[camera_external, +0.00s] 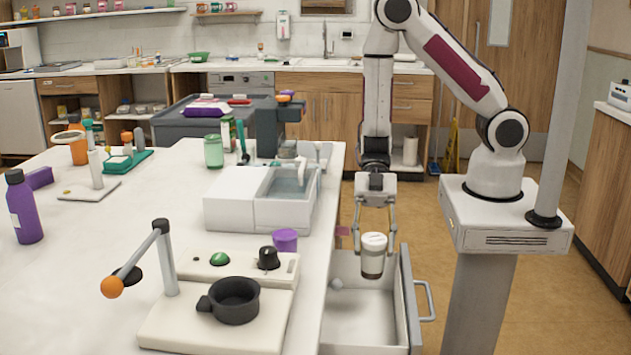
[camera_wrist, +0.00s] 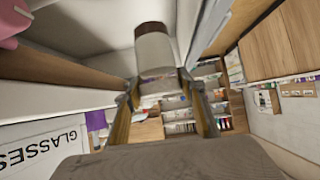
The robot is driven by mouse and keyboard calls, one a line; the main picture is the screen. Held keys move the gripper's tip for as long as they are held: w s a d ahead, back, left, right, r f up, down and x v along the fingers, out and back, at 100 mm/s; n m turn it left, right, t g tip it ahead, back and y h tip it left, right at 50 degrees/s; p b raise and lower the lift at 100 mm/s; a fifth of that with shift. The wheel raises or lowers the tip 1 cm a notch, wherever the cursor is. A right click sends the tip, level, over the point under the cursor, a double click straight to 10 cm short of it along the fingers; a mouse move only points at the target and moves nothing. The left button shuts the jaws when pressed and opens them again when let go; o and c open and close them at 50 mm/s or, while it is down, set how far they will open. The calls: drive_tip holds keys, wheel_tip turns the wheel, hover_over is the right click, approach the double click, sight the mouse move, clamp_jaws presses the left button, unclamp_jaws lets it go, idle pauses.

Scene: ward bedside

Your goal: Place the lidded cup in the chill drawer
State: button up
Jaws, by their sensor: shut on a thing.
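My gripper (camera_external: 375,237) points down and is shut on the cup, one finger on each side. The cup looks upright over the open chill drawer (camera_external: 352,325), a white, deep drawer pulled out at the counter's right side. I cannot tell how far its base is above the drawer floor. In the wrist view the cup (camera_wrist: 154,50) sits between my two fingers.
The drawer's front has a handle (camera_external: 427,301).

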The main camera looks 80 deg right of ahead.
sight(372, 279)
drive_tip(key=shift+f, duration=2.9)
drive_tip(key=shift+f, duration=0.1)
drive_tip(key=shift+f, duration=1.95)
drive_tip(key=shift+f, duration=0.15)
drive_tip(key=o, duration=1.1)
